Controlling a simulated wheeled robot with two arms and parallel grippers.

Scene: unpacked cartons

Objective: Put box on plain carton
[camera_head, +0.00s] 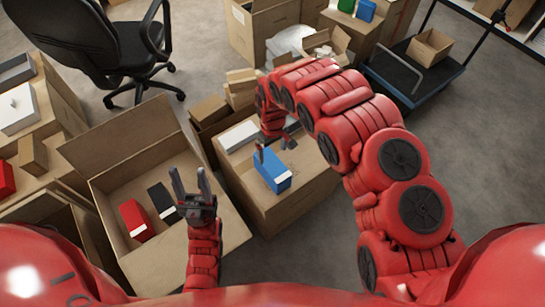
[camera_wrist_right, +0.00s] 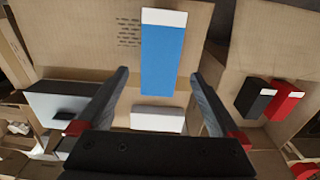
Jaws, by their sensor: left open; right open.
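A blue box (camera_head: 274,172) with a white end stands at a brown carton (camera_head: 285,210) in the middle of the head view. The right wrist view shows the blue box (camera_wrist_right: 163,58) against cardboard with small dark print. My right gripper (camera_head: 274,146) is open just behind the box; in the wrist view its fingers (camera_wrist_right: 158,77) lie on either side of the box's lower end, not closed on it. An open carton (camera_head: 120,185) without visible print stands left of it. My left gripper (camera_head: 190,185) is open and empty above that carton's near right part.
The open carton holds a red box (camera_head: 136,219) and a black box (camera_head: 162,200). White boxes (camera_head: 240,134) lie behind the blue box. An office chair (camera_head: 95,45) stands back left, and a cart (camera_head: 405,75) back right. Floor at the right is clear.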

